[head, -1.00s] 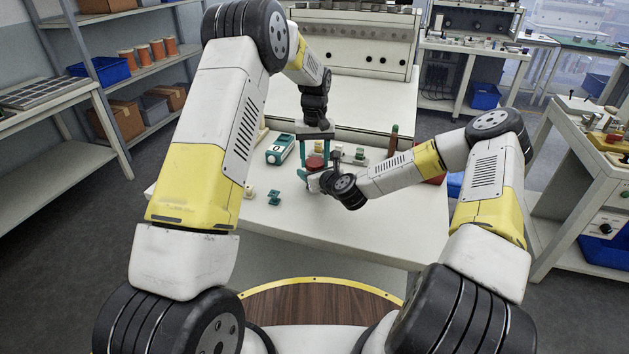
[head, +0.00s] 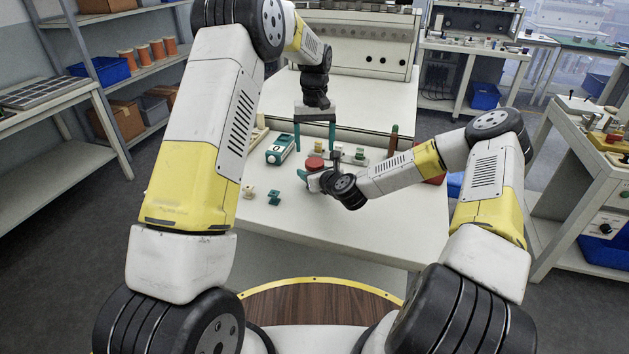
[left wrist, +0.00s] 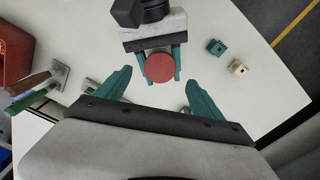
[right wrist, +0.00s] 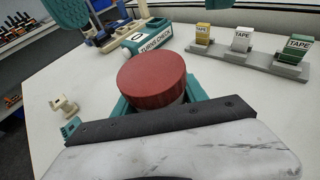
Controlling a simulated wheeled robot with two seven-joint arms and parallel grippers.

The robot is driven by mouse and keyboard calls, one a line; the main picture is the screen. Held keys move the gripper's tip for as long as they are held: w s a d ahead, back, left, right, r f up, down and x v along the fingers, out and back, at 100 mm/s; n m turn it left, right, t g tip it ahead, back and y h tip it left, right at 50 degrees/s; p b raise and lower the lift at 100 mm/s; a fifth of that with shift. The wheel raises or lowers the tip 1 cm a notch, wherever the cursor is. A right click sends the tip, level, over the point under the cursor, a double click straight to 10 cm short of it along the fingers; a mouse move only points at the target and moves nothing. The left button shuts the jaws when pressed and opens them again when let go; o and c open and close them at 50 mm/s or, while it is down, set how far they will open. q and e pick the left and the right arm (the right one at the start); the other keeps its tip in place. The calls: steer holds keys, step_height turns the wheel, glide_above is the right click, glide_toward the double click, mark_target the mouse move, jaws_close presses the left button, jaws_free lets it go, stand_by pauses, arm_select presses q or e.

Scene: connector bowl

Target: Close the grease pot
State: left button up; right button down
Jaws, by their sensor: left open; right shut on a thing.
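The grease pot's red lid (head: 315,162) is on top of the pot, which is mostly hidden below it. My left gripper (head: 315,147) is open and empty, raised above and behind the pot. In the left wrist view the red lid (left wrist: 159,67) lies beyond the open fingertips. Whether the lid is fully seated cannot be told.
A teal-and-white device marked "TURNS CHECK" (right wrist: 143,38) stands behind the pot. A grey holder (right wrist: 245,58) with tape boxes is to its right. Small cream (head: 247,191) and teal (head: 274,197) connectors lie at the front left. The table front is clear.

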arm_select(q)
step_height(320, 180, up, 6)
steer(key=shift+r, duration=0.15)
arm_select(e)
steer(key=c, duration=0.6)
jaws_free()
steer(key=shift+o, duration=0.2)
steer(key=v, duration=0.7)
steer(key=shift+s+d+r, duration=0.15)
steer(key=shift+s, duration=0.2)
